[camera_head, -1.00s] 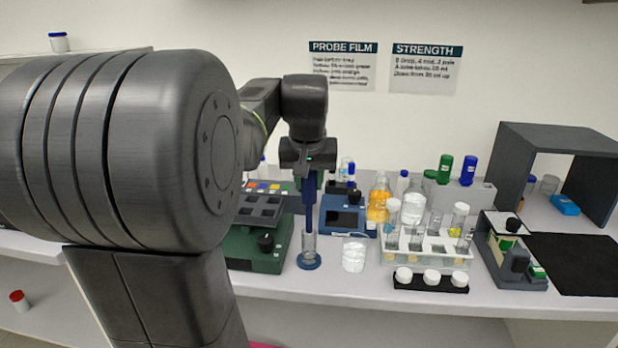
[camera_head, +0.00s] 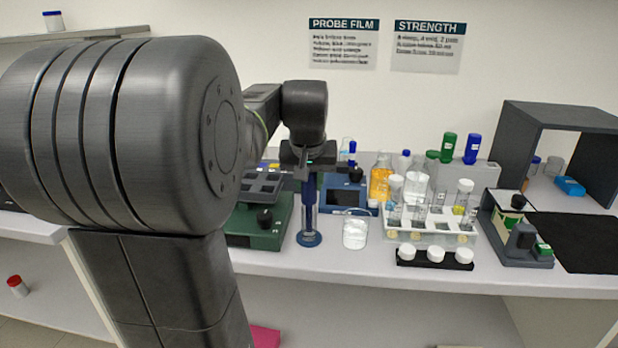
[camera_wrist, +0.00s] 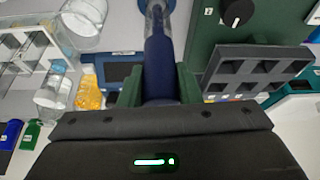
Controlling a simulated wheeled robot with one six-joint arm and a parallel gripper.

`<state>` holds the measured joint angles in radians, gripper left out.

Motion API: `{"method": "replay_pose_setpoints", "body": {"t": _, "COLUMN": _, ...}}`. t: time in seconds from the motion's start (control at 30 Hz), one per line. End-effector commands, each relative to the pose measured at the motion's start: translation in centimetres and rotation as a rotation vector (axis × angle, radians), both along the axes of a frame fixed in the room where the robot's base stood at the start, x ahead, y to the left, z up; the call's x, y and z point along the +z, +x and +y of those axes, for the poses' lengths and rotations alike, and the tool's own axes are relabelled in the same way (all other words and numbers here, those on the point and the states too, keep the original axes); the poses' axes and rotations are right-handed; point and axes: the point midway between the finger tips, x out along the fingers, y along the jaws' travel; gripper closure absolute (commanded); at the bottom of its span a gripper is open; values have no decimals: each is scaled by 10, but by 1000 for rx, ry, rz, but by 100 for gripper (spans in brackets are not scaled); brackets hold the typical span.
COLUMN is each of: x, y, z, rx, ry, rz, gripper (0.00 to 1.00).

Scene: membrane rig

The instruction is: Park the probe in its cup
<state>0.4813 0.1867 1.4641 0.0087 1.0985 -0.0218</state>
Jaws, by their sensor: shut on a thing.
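The probe is a dark blue rod (camera_head: 309,191), upright in the head view, with its lower end inside a clear cup on a round blue base (camera_head: 309,239). My gripper (camera_head: 308,172) is shut on the upper part of the probe, above the cup. In the wrist view the probe (camera_wrist: 158,65) runs between my green gripper fingers (camera_wrist: 159,88), and its tip end reaches into the clear cup (camera_wrist: 156,12). I cannot tell whether the probe touches the cup's bottom.
A clear beaker (camera_head: 355,233) stands just right of the cup. A green device with a black knob (camera_head: 264,218) is close on the left. A blue device (camera_head: 345,196) stands behind. A white tube rack (camera_head: 430,238) with several tubes is further right.

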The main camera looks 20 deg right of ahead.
Motion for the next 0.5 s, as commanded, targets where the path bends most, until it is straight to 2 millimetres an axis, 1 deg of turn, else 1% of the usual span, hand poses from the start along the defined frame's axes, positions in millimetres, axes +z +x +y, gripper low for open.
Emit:
{"method": "replay_pose_setpoints", "body": {"t": 0.03, "x": -5, "y": 0, "z": 0, "rx": 0, "ry": 0, "rz": 0, "gripper": 86}}
{"method": "replay_pose_setpoints", "body": {"t": 0.13, "x": -8, "y": 0, "z": 0, "rx": 0, "ry": 0, "rz": 0, "gripper": 86}}
{"method": "replay_pose_setpoints", "body": {"t": 0.5, "x": -8, "y": 0, "z": 0, "rx": 0, "ry": 0, "rz": 0, "gripper": 86}}
